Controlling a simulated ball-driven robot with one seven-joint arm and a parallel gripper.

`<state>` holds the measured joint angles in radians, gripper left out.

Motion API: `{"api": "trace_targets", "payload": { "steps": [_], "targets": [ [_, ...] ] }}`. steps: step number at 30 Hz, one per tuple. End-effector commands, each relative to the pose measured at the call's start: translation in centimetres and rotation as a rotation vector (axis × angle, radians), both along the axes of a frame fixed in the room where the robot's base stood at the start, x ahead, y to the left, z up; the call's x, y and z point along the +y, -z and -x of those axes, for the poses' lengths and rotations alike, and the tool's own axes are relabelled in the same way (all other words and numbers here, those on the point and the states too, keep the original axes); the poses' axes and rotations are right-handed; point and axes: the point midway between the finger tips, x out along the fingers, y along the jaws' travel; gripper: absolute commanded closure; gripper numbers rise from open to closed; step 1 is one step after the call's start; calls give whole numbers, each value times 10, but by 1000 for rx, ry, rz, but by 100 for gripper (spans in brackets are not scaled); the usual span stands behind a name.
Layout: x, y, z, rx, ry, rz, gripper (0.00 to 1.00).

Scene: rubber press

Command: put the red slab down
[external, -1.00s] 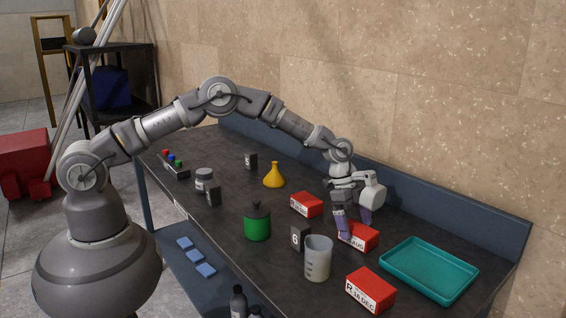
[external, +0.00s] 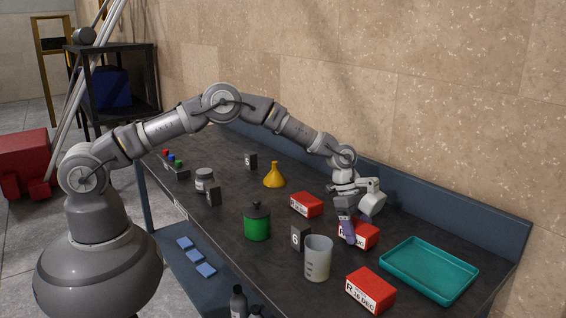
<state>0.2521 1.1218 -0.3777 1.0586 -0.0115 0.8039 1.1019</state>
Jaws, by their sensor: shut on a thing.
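A red slab (external: 366,236) with a white label is on the dark bench, left of the teal tray. My gripper (external: 348,231) reaches down onto it from above and is shut on it. A finger covers part of the slab's label side. The far finger is hidden. I cannot tell whether the slab's underside touches the bench. Two other red slabs lie on the bench, one (external: 306,205) behind and left of my gripper, one (external: 371,291) at the front with a date label.
A clear beaker (external: 318,260) and a black number card (external: 297,237) stand close in front of my gripper. The empty teal tray (external: 470,273) is at right. A green jar (external: 257,223) and yellow funnel (external: 274,177) stand left. A blue back wall (external: 440,214) runs behind.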

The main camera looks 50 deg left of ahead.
Motion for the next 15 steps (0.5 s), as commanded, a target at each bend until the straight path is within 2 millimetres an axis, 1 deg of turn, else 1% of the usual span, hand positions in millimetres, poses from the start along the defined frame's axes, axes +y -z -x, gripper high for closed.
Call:
{"api": "trace_targets", "payload": {
  "steps": [1,6,9,12,15],
  "targets": [
    [0,-14,-1,-5,-1,3,74],
    [0,-53,-1,-4,-1,3,74],
    [0,-72,-1,-4,-1,3,74],
    [0,-85,-1,-2,-1,2,74],
    [0,-92,-1,-2,-1,2,74]
  ]
}}
